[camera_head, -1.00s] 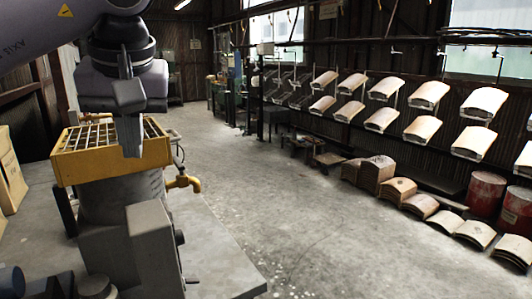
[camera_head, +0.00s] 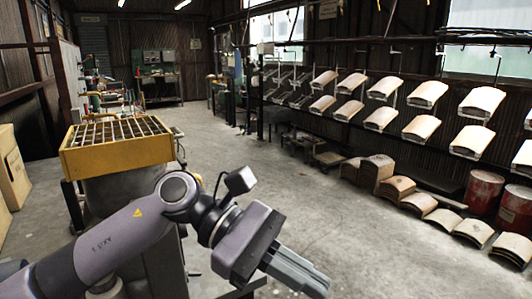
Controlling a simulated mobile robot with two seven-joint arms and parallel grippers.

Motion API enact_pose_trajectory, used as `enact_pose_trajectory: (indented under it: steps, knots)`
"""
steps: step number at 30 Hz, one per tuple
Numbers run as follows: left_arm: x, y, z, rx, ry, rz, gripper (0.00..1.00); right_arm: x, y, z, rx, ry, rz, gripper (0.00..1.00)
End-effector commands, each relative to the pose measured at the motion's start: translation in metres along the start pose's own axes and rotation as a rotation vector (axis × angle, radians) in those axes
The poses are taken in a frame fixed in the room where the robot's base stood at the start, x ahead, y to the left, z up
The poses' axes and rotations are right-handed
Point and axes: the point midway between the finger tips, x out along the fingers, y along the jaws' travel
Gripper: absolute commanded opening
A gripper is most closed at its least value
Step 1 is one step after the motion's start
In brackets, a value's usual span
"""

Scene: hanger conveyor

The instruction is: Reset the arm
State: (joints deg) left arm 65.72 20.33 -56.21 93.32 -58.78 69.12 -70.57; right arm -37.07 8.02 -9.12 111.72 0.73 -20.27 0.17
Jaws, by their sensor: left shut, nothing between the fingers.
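My left arm comes in from the lower left. Its gripper (camera_head: 298,272) points down and to the right, over the floor near the bottom middle of the view. Its fingers are together and nothing is between them. My right gripper does not show in the view.
A yellow-framed gridded tray (camera_head: 118,160) stands at left, behind my arm. Curved tan panels (camera_head: 421,128) hang in rows along the right wall. Stacked panels (camera_head: 397,187) and a red drum (camera_head: 484,191) stand on the floor below them. The concrete floor (camera_head: 290,205) in the middle is clear.

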Motion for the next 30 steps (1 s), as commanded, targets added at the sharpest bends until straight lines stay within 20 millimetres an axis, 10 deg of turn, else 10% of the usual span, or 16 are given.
enact_pose_trajectory:
  steps: [14, 23, 30]
  knots:
    - [-0.023, 0.022, -0.015, -0.915, -0.924, 0.317, 0.0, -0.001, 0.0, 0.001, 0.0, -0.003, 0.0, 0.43]
    - [-0.068, 0.004, -0.113, -1.54, -1.503, 0.468, 0.0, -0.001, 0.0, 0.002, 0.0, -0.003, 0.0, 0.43]
    - [-0.085, -0.061, -0.221, -2.005, -1.996, 0.587, 0.0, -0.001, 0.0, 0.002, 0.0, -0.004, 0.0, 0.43]
